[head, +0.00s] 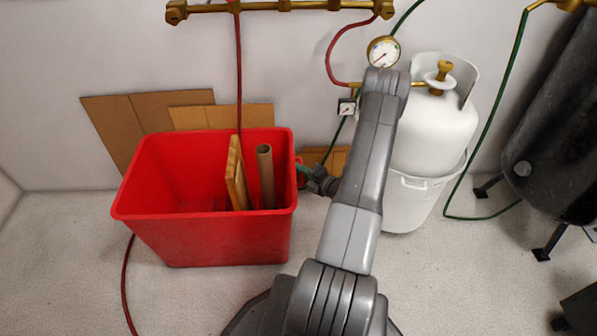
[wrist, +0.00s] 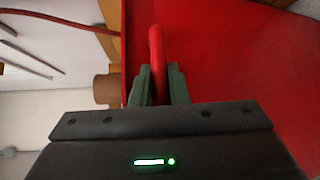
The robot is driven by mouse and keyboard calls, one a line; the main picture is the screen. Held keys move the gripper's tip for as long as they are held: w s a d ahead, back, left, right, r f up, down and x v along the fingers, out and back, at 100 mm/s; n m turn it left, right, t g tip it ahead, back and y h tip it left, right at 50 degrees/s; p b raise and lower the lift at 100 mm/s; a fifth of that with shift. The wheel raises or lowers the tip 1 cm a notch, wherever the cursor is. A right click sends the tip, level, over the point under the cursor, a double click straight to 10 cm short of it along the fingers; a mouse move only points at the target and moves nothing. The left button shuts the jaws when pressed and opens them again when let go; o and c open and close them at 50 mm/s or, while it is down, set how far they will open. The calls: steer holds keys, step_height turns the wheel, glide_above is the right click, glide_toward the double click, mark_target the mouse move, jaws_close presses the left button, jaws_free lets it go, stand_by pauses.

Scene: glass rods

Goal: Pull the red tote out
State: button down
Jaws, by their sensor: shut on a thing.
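The red tote (head: 205,235) stands on the floor on the left in the head view, against the back wall. It holds a wooden board (head: 236,175) and a brown cardboard tube (head: 266,178), both leaning upright. My gripper (head: 303,170) is at the tote's right side. In the wrist view my gripper (wrist: 158,85) is shut on the tote's red handle (wrist: 156,48), with a green finger on each side of it. The tote's red wall (wrist: 230,60) fills the right of that view.
A white gas cylinder (head: 432,130) sits in a white bucket (head: 412,200) right of my arm. A dark tank (head: 555,140) stands at far right. Cardboard sheets (head: 125,120) lean behind the tote. A red hose (head: 126,285) runs along the floor at left. Floor in front is mostly clear.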

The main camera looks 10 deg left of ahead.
steer(key=w+d, duration=0.2)
steer(key=d, duration=0.6)
steer(key=shift+w, duration=0.15)
